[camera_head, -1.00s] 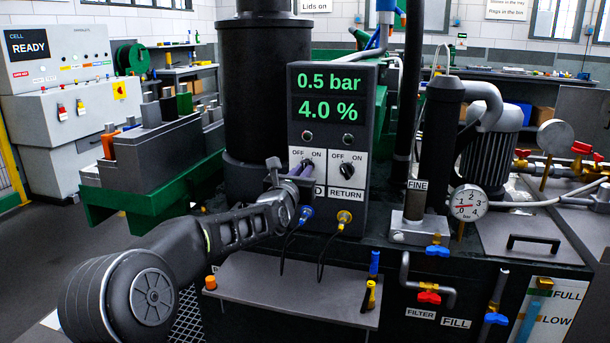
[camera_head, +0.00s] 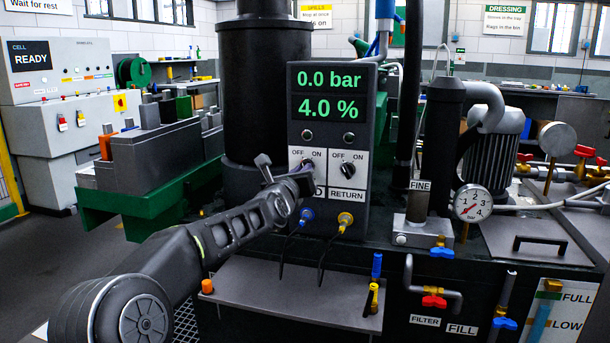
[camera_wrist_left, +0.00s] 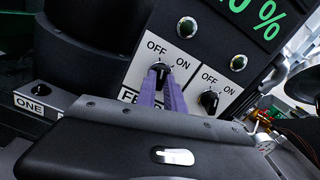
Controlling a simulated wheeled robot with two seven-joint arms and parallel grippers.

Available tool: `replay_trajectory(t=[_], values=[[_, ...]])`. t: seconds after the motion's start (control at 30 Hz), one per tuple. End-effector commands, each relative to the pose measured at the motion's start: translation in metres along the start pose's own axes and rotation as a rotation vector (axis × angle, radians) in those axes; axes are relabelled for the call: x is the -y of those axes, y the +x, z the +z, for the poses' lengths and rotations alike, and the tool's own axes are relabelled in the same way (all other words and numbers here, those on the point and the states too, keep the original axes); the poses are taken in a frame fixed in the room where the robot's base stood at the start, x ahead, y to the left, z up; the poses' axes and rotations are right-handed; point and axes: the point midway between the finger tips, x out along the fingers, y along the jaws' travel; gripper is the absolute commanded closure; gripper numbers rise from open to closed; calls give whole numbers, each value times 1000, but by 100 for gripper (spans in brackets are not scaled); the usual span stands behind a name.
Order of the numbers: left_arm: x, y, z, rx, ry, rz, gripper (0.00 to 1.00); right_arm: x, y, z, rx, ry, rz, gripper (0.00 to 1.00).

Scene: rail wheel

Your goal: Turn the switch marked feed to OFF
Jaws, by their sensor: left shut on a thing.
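The grey control box (camera_head: 333,125) carries two knobs with OFF and ON marks. The feed switch (camera_wrist_left: 160,70) is the left one, its label partly hidden. My left gripper (camera_wrist_left: 167,85) has its purple fingers on either side of that knob, shut on it. In the head view the gripper (camera_head: 302,178) covers part of the feed switch. I cannot clearly make out where its pointer stands. The display (camera_head: 329,93) reads 0.0 bar and 4.0 %. My right gripper is not in view.
Blue and yellow cable connectors (camera_head: 345,219) sit below the switches. A shelf (camera_head: 270,290) juts out under the box. A black column (camera_head: 252,90) stands close at left, and a filter (camera_head: 437,140) with a gauge (camera_head: 472,204) at right.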

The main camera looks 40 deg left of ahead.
Motion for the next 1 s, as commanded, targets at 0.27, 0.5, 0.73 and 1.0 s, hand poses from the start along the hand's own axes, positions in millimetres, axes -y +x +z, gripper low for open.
replay_trajectory(t=[0.27, 0.5, 0.73, 1.0], values=[[1, 0, -2, -5, -4, -1, 100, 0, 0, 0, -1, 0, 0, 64], [0, 0, -4, -4, -35, -1, 100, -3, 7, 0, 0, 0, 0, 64], [0, 0, -4, -3, -129, -1, 100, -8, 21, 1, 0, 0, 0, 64], [0, 0, -2, -3, -250, -1, 86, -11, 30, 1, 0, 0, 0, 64]])
